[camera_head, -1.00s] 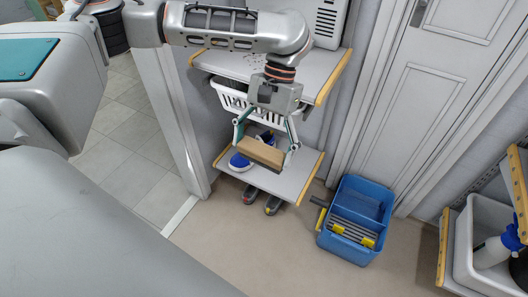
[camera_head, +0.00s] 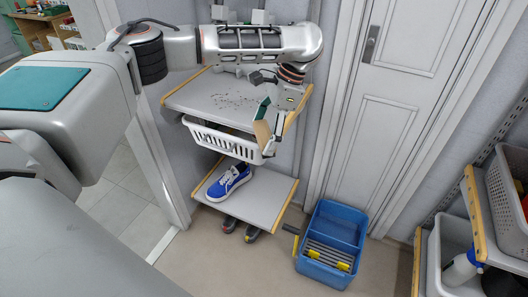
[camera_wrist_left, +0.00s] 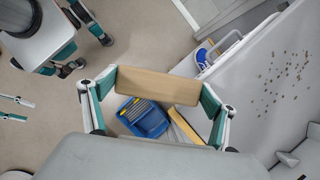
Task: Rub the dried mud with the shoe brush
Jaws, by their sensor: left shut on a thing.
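My left gripper (camera_head: 268,123) is shut on the shoe brush (camera_head: 262,132), at the right front edge of the upper shelf (camera_head: 199,107). The brush's wooden back is seen nearly edge-on there. It shows as a tan block between the fingers in the left wrist view (camera_wrist_left: 158,86); its bristles are hidden. The dried mud (camera_head: 236,101) is a patch of dark specks on the upper shelf, left of the brush and apart from it. The specks also show at right in the left wrist view (camera_wrist_left: 285,75). A gripper, seemingly my right (camera_wrist_left: 85,42), shows at upper left there; its opening is unclear.
A white basket (camera_head: 222,139) hangs under the upper shelf. A blue shoe (camera_head: 229,181) stands on the lower shelf (camera_head: 262,197), with dark shoes (camera_head: 240,229) below. A blue caddy (camera_head: 331,238) is on the floor. Shelves with bins (camera_head: 455,233) stand at right.

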